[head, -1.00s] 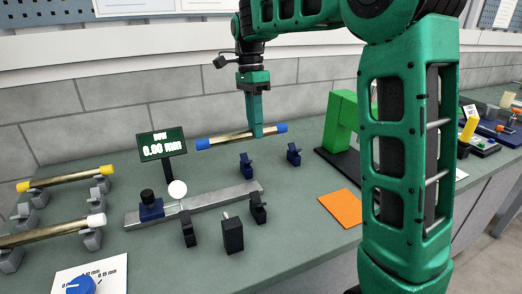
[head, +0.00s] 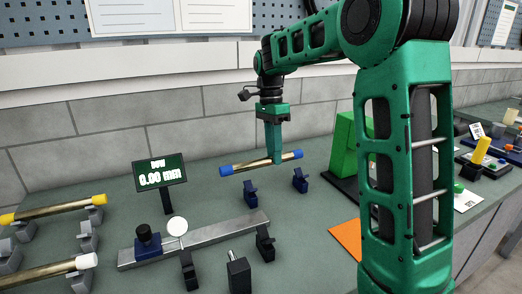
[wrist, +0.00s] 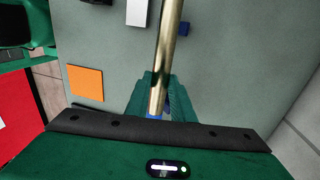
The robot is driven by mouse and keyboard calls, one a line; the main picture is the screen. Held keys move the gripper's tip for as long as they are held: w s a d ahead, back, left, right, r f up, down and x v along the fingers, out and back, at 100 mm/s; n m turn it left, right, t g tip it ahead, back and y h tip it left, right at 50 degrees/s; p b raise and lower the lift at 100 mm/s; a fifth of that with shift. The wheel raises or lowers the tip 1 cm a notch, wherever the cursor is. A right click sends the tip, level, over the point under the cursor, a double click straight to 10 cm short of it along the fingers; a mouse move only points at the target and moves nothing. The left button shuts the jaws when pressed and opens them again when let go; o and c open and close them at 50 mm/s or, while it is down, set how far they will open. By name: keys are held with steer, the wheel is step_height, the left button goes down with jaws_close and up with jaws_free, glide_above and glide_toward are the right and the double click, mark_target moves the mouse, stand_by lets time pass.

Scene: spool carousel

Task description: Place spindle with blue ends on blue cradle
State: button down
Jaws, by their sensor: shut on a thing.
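The spindle with blue ends (head: 245,166) has a brass shaft and hangs roughly level in the air in the head view. My gripper (head: 277,160) points down and is shut on its shaft, right of its middle. In the wrist view, the brass shaft (wrist: 168,45) runs up from between my fingers, with a bit of blue at its near end. The blue cradle is two dark blue notched blocks, a left one (head: 250,193) and a right one (head: 300,181). Both look empty, and the spindle is above them, shifted to the left in the head view.
A grey rail (head: 205,237) with a dial gauge stands in front of the cradle. A display post (head: 160,175) is to the left. Yellow-ended (head: 55,210) and white-ended (head: 45,273) spindles rest on grey blocks at far left. A green block-shaped stand (head: 345,147) is at the right.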

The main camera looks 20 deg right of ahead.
mark_target(288, 157)
steer(key=d+f, duration=0.2)
steer(key=d, duration=0.1)
steer(key=d+f, duration=0.1)
steer(key=shift+d, duration=0.4)
steer(key=shift+f, duration=1.9)
steer(key=c, duration=1.5)
jaws_free()
steer(key=shift+c, duration=0.2)
